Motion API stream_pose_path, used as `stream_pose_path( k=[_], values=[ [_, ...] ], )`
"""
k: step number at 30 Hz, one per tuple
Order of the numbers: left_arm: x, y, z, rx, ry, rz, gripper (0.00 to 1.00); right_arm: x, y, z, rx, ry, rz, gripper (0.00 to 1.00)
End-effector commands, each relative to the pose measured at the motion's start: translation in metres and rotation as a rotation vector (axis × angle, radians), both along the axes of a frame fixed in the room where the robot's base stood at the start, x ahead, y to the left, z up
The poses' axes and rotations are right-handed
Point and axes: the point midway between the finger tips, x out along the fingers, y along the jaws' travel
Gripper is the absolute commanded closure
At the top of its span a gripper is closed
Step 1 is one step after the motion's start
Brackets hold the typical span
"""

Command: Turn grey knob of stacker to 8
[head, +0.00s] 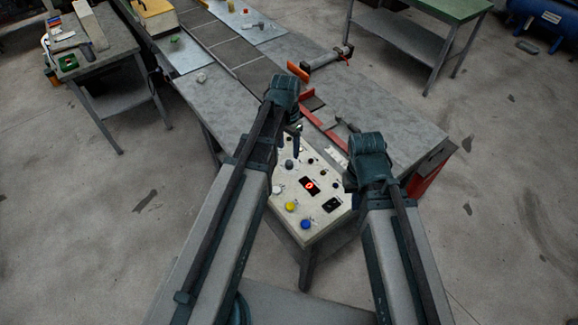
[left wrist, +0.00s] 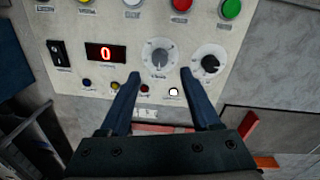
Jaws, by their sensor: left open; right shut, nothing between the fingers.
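The stacker's control panel (head: 318,232) lies below my arms in the head view. In the left wrist view its red display (left wrist: 106,52) reads 0. The grey knob (left wrist: 158,57) is right of the display and also shows in the head view (head: 289,164). A black knob on a pale dial (left wrist: 208,62) is beside it. My left gripper (left wrist: 160,80) is open, its fingertips on either side of the grey knob's near edge; contact cannot be told. In the head view my left gripper (head: 295,130) is above the panel. My right gripper (head: 350,183) is shut and empty at the panel's right edge.
A rocker switch (left wrist: 58,53), a red button (left wrist: 181,4), a green button (left wrist: 230,9) and several small lamps share the panel. A long grey worktable (head: 235,105) stands behind it. Open floor (head: 500,200) lies to the right.

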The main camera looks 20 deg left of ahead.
Motion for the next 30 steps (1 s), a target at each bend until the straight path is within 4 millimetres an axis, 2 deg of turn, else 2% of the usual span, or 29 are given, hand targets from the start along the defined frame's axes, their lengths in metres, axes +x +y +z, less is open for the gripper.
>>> stream_pose_path(
  k=[1,12,17,25,26,30],
  values=[
    [0.0,0.0,-0.015,0.0,0.0,0.0,0.36,0.0,0.0,-0.015,0.0,0.0,0.001,1.0],
    [-0.001,-0.002,-0.062,0.0,0.0,0.0,0.36,0.0,0.0,-0.062,-0.002,0.001,0.011,1.0],
    [-0.001,-0.002,-0.069,0.0,0.0,0.0,0.36,0.0,0.0,-0.069,-0.003,0.0,0.013,1.0],
    [-0.001,-0.002,-0.068,0.0,0.0,0.0,0.36,0.0,0.0,-0.068,-0.003,0.0,0.013,1.0],
    [-0.001,-0.002,-0.068,0.0,0.0,0.0,0.4,0.0,0.0,-0.068,-0.003,0.0,0.013,1.0],
    [-0.001,-0.002,-0.068,0.0,0.0,0.0,0.65,0.0,0.0,-0.068,-0.003,0.0,0.013,1.0]
  ],
)
